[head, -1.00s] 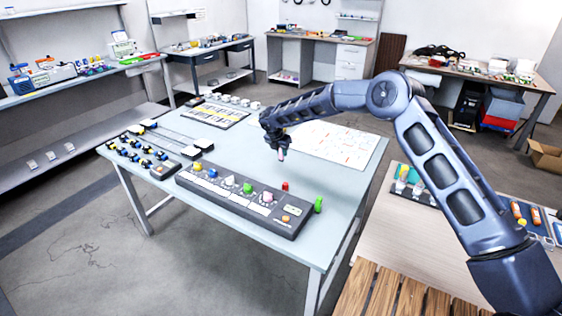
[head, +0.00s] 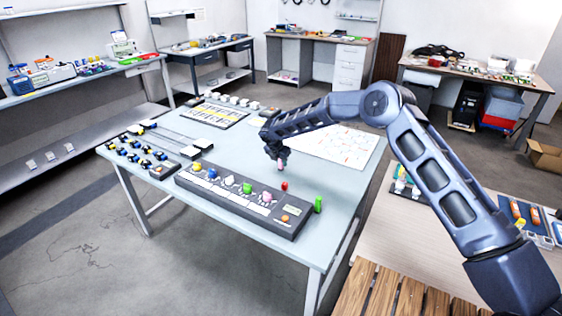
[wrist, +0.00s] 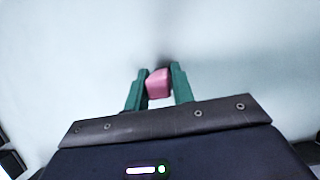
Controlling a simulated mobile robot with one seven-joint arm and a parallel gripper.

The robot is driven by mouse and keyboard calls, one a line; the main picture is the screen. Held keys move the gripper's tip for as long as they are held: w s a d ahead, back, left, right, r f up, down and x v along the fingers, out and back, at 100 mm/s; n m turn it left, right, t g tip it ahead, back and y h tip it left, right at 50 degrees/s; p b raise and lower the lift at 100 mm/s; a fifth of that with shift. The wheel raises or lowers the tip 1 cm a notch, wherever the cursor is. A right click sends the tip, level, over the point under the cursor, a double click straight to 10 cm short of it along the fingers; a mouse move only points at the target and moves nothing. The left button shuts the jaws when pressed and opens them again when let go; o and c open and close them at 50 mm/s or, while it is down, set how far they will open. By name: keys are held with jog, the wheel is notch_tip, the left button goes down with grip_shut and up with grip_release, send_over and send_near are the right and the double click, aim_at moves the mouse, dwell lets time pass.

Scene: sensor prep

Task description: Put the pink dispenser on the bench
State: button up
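The pink dispenser (wrist: 158,84) sits between the two green fingers of my gripper (wrist: 158,90) in the wrist view, with a finger against each side. In the head view my gripper (head: 279,160) points down over the pale blue bench (head: 235,152), and the pink tip of the dispenser (head: 280,169) shows below it. The dispenser is low over a bare part of the bench, behind the dark panel. A soft shadow lies near it in the wrist view. I cannot tell whether it touches the surface.
The dark panel (head: 243,203) with coloured knobs lies along the front. A red piece (head: 284,186) and a green cylinder (head: 318,204) stand close by. A white printed sheet (head: 335,143) lies to the right. Small blue and yellow parts (head: 135,151) are at the left.

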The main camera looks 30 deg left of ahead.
jog(key=shift+o, duration=1.3)
jog(key=shift+r, duration=0.15)
jog(key=v, duration=1.2)
